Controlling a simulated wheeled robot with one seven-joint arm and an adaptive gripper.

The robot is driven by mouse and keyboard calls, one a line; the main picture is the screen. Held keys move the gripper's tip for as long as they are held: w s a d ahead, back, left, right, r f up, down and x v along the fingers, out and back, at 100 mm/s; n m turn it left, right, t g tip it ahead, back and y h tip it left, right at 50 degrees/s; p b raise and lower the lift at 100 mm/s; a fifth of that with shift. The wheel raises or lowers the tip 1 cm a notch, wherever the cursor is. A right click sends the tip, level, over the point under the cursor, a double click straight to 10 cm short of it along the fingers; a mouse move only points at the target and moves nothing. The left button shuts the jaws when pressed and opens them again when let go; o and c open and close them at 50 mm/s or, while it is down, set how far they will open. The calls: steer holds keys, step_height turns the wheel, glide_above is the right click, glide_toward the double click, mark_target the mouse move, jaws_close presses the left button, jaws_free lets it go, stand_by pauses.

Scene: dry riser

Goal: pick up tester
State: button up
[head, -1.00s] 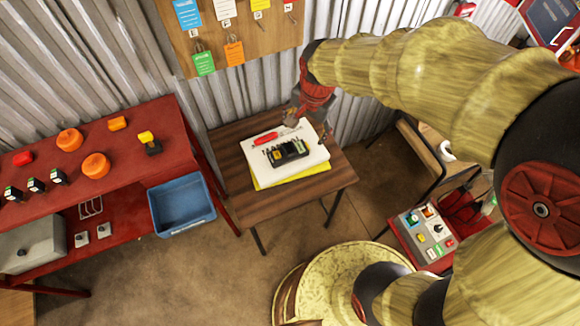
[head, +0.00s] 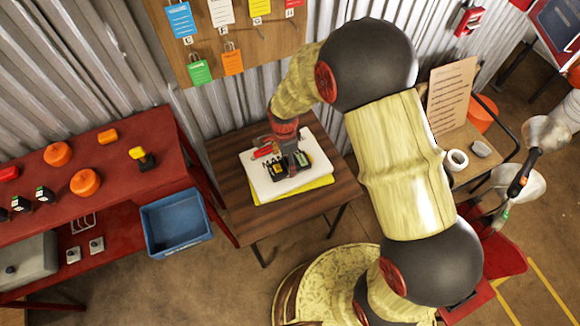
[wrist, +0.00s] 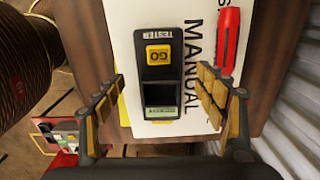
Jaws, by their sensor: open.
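My gripper (wrist: 160,78) is open, with one gold-padded finger on each side of the tester and a gap on both sides. In the head view my gripper (head: 288,160) is low over the manual on a small wooden table (head: 228,165), and hides part of the tester there. A red tool (wrist: 229,42) lies on the manual beside the tester, near the right finger.
A yellow sheet (head: 312,189) lies under the manual. A red bench (head: 120,172) with orange items stands to the left, and a blue bin (head: 177,228) is between bench and table. Corrugated wall (head: 100,60) and a tag board (head: 245,35) stand behind the table.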

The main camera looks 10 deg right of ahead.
mark_target(285, 166)
step_height(285, 166, down, 4)
steer(key=shift+r+b, duration=0.15)
steer(key=shift+b, duration=0.3)
steer(key=c, duration=0.3)
steer(key=shift+r, duration=0.1)
steer(key=c, duration=1.1)
steer(key=shift+r, duration=0.1)
steer(key=shift+c, duration=0.4)
